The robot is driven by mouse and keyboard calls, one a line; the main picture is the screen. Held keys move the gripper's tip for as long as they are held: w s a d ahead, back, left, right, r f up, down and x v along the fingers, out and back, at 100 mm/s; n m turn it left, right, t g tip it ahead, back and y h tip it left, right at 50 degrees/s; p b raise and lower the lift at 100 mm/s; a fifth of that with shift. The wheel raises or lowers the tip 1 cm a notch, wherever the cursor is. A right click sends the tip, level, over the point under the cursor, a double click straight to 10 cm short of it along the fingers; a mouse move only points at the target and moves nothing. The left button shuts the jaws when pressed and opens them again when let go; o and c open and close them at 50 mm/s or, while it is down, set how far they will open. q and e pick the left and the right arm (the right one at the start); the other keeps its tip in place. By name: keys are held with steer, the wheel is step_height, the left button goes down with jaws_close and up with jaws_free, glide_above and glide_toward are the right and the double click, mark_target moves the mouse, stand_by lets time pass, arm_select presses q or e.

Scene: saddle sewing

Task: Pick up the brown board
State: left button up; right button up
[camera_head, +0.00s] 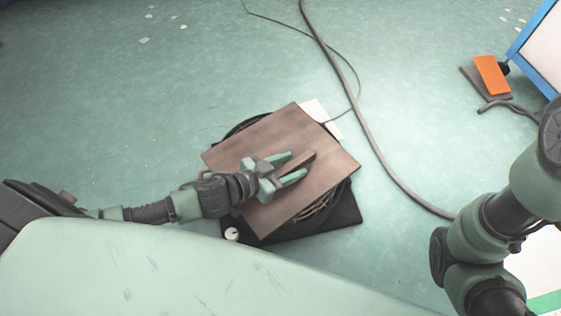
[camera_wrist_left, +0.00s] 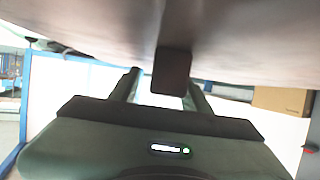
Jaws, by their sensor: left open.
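The brown board (camera_head: 235,151) lies flat over a dark round device on the floor in the head view. A raised brown handle bar (camera_head: 301,163) stands on its top. My left gripper (camera_head: 298,167) is open over the board, with one green finger on each side of the handle; I cannot tell whether they touch it. In the left wrist view the board (camera_wrist_left: 80,25) fills the top, and the handle's end (camera_wrist_left: 172,72) shows between the fingers (camera_wrist_left: 165,88). My right arm shows at the right of the head view, but its gripper is out of view.
The dark device (camera_head: 345,212) under the board has a black base and a white knob (camera_head: 232,234). A white sheet (camera_head: 322,115) shows behind the board. A grey cable (camera_head: 374,140) runs along the floor to the right. An orange pedal (camera_head: 491,75) lies at the upper right. The floor to the left is clear.

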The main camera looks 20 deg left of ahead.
arm_select(q)
jaws_close()
stand_by(1.2)
steer(key=shift+r, duration=0.1)
